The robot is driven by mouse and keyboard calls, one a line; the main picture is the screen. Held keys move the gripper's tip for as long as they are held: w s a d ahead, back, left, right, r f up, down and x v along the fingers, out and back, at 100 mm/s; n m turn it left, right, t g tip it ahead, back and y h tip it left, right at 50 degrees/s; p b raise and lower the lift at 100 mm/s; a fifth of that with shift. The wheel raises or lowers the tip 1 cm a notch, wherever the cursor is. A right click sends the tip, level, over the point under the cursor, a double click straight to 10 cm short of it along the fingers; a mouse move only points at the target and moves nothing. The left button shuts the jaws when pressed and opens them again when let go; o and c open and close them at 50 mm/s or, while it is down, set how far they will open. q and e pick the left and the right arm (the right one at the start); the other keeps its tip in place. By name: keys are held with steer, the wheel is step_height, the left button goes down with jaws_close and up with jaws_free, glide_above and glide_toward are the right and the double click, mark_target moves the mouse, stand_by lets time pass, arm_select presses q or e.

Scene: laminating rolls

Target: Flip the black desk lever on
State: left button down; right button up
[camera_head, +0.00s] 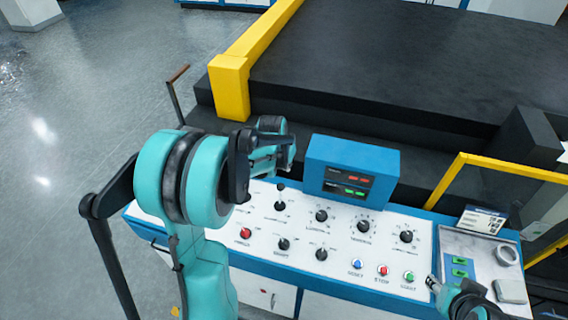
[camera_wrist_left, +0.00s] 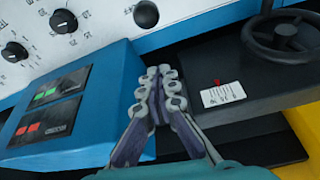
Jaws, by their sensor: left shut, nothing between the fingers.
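The black desk lever (camera_head: 281,188) stands upright on the white panel, left of the blue display box. A round black knob at the top edge of the left wrist view (camera_wrist_left: 146,14) looks like its top. My left gripper (camera_wrist_left: 158,73) is shut and empty, with its fingertips together. It is over the back of the desk beside the display box, apart from the lever. In the head view my left arm hides much of that gripper. My right gripper (camera_head: 436,284) shows partly at the lower right, and its finger opening is unclear.
The blue display box (camera_head: 350,168) rises from the desk's back edge and also stands beside my left gripper (camera_wrist_left: 75,110). Several black dials and coloured buttons cover the panel (camera_head: 335,245). A black handwheel (camera_wrist_left: 285,35) lies beyond. A yellow rail (camera_head: 232,85) borders the machine.

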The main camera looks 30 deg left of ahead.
mark_target(281, 184)
arm_select(q)
steer(key=f, duration=0.1)
steer(key=s+f, duration=0.2)
steer(key=f, duration=0.1)
steer(key=shift+s+d, duration=0.15)
steer(key=shift+s, duration=0.1)
stand_by(0.3)
steer(key=shift+s, duration=0.15)
steer(key=shift+s+d+t+y+b, duration=0.25)
steer(key=shift+s+t+y+b, duration=0.05)
steer(key=shift+s+t+b, duration=0.9)
steer(key=s+t+b, duration=0.1)
steer(key=b, duration=0.1)
steer(key=s+d+t+b, duration=0.1)
steer(key=s+b, duration=0.1)
steer(key=s+t+y+b, duration=0.1)
steer(key=s+t+b, duration=0.1)
steer(key=shift+s+d+f, duration=0.2)
steer(key=shift+f, duration=0.1)
